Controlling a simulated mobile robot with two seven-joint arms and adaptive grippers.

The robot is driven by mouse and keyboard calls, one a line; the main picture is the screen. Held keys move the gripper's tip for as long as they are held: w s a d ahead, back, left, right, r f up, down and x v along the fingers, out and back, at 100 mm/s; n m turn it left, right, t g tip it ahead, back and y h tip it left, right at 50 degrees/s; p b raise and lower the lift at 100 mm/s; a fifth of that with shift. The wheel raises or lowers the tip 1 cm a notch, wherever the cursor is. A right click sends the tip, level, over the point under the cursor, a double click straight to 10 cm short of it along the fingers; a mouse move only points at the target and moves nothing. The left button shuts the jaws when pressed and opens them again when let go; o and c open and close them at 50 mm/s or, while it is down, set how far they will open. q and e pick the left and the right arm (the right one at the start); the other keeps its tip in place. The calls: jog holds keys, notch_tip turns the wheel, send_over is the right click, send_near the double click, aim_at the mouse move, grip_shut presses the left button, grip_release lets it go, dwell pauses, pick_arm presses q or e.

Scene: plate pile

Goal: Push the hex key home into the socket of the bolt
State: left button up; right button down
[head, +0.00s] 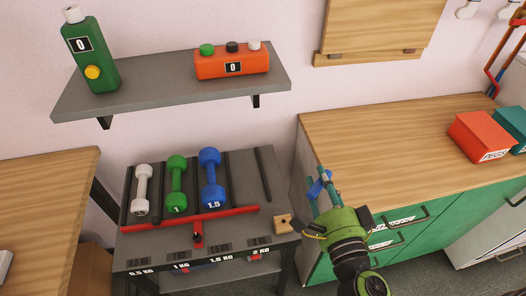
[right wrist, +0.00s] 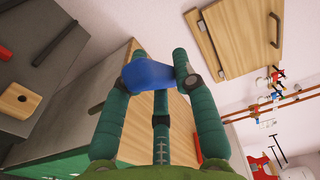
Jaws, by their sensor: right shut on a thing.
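My right gripper (head: 320,186) has dark green fingers and is shut on a short blue piece (right wrist: 148,75). In the right wrist view the piece spans the gap between the fingertips (right wrist: 160,70). I cannot tell whether it is the hex key; no long metal key shaft shows. In the head view the gripper is above the left front edge of the wooden counter. A small wooden block (head: 285,224) with a dark spot or hole sits on the rack's right front corner, below and left of the gripper, apart from it. I cannot make out a bolt socket. My left gripper is not in view.
A grey rack (head: 246,173) holds white, green and blue dumbbells. A grey shelf (head: 160,92) above bears a green bottle (head: 91,55) and an orange button box (head: 231,63). The wooden counter (head: 385,140) is mostly clear, with a red box (head: 480,136) at its right.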

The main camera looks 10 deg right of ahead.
jog(key=s+f+m+g+h, duration=0.4)
jog(key=s+f+m+h, duration=0.2)
jog(key=h, duration=0.5)
jog(key=shift+s+a+f+m, duration=0.35)
jog(key=shift+s+m, duration=0.1)
jog(key=shift+m, duration=0.45)
